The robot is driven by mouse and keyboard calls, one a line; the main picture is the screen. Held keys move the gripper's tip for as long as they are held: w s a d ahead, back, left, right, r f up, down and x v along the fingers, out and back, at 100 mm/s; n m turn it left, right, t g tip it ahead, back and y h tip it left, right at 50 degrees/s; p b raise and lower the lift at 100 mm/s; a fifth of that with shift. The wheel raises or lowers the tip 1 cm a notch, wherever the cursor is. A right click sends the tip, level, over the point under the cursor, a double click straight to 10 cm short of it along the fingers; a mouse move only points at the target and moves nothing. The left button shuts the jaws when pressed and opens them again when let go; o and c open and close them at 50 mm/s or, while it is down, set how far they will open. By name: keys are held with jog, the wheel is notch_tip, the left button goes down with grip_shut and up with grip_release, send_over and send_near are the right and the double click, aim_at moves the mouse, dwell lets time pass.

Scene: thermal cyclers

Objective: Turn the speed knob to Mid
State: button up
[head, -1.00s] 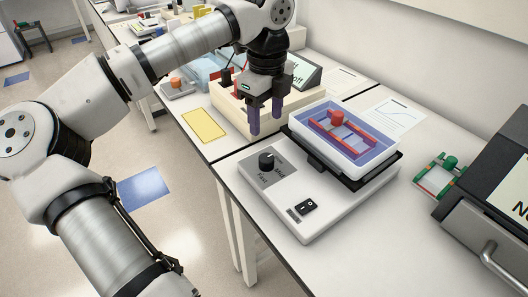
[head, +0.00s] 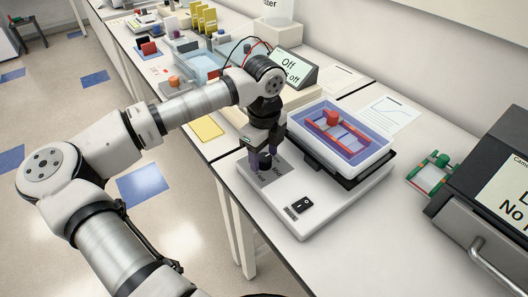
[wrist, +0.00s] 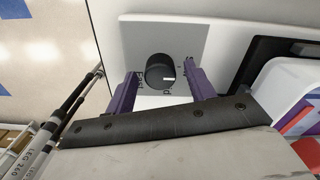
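The black round speed knob (wrist: 160,70) sits on a grey label panel (wrist: 130,36) of the white rocker base (head: 300,226). The "Fast" label is by the left finger; the label below the knob is partly hidden. My gripper (wrist: 161,88) is open, with one purple finger on each side of the knob and gaps between. In the head view my gripper (head: 264,158) hangs over the knob (head: 265,161), which it partly hides.
A tray (head: 340,146) of blue liquid with a red-edged insert sits on the rocker's platform beside my gripper. A display reading "Off" (head: 293,68) stands behind. A dark instrument (head: 490,190) is at right.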

jog(key=c, duration=0.9)
jog(key=shift+f+m+b, duration=0.15)
jog(key=shift+m+b, duration=0.15)
jog(key=shift+b, duration=0.3)
jog(key=m+b, duration=0.1)
jog(key=b, duration=0.1)
jog(key=shift+f+m+b, duration=0.15)
jog(key=shift+m+b, duration=0.2)
jog(key=shift+m, duration=0.05)
jog(key=m+b, duration=0.2)
jog(key=b, duration=0.1)
jog(key=shift+m, duration=0.4)
jog(key=m+b, duration=0.3)
jog(key=m, duration=0.1)
jog(key=shift+r+m+b, duration=0.15)
jog(key=shift+m+b, duration=0.25)
jog(key=shift+m, duration=0.7)
jog(key=shift+r+m+b, duration=0.15)
jog(key=shift+m+b, duration=0.2)
jog(key=shift+m, duration=0.75)
